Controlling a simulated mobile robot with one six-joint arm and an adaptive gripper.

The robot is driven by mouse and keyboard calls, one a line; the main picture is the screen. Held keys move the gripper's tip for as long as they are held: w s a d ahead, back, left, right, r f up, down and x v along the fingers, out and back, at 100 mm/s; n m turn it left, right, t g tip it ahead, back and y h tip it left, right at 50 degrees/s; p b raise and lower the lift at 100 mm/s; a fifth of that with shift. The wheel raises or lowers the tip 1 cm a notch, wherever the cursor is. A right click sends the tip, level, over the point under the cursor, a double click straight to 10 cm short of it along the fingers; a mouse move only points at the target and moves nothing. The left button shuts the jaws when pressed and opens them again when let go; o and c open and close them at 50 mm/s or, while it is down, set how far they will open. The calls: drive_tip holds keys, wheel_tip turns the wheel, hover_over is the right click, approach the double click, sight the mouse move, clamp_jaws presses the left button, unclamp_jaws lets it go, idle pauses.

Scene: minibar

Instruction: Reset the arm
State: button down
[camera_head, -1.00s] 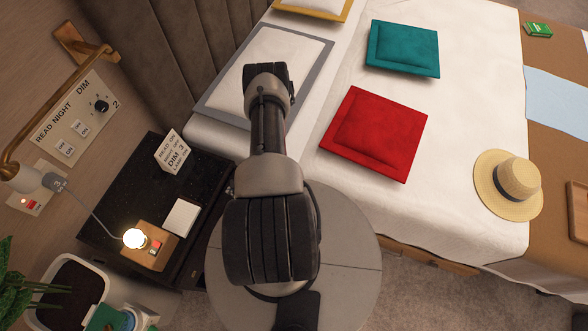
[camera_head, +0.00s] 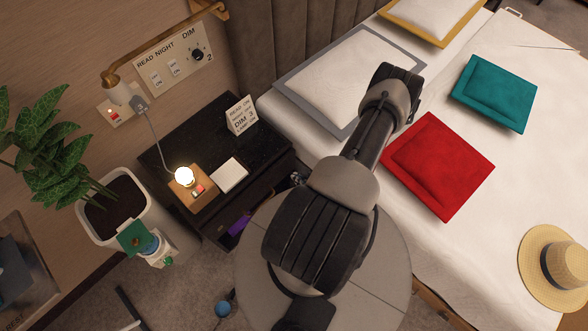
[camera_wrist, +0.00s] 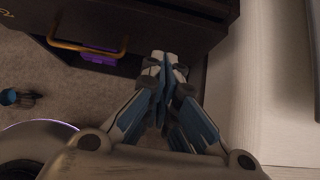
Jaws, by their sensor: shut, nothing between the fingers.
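My arm (camera_head: 345,190) rises in the middle of the head view, bent over my round base. Its upper links lie across the near side of the bed. My gripper (camera_wrist: 163,60) shows in the wrist view with its blue-grey fingers closed together and nothing between them. It points toward the front of the dark nightstand (camera_wrist: 150,18), beside the bed's pale side. I cannot tell from this view whether the fingertips touch the nightstand. In the head view my gripper is mostly hidden behind the arm.
The nightstand (camera_head: 190,130) carries a lit bulb (camera_head: 184,175), a white pad (camera_head: 230,174) and a sign (camera_head: 241,114). Its lower part holds a purple item (camera_head: 238,224). A potted plant (camera_head: 120,205) stands left. The bed (camera_head: 440,243) with red (camera_head: 438,165) and teal (camera_head: 494,92) cushions fills the right.

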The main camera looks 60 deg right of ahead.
drive_tip(key=p+v, duration=0.1)
drive_tip(key=v, duration=0.3)
drive_tip(key=shift+a, duration=0.1)
drive_tip(key=shift+r, duration=0.1)
